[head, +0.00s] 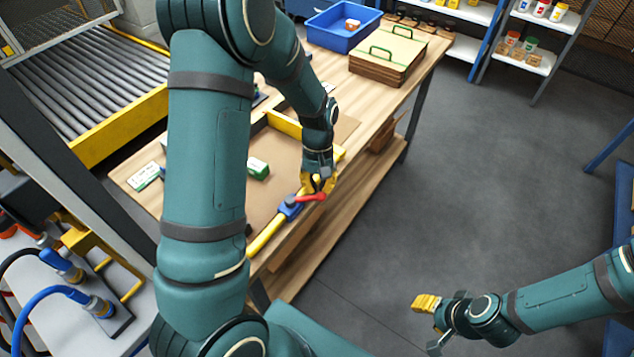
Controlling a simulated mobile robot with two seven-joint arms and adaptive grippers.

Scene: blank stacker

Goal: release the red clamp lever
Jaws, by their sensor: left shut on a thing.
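The red clamp lever (311,197) sits on a blue clamp body (290,208) at the front edge of the workbench. The clamp is beside a yellow bar (265,236). My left gripper (320,186) reaches down over the lever with its yellow fingers shut on it; the fingers hide part of the lever. My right gripper (425,318) is over the floor at the lower right, away from the bench. Its yellow finger pad shows, but its opening is unclear.
The wooden workbench (350,100) carries a blue bin (343,27), a stack of brown boards with green handles (388,54), and a green-and-white box (258,168). A roller conveyor (85,85) stands left. The grey floor right of the bench is clear.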

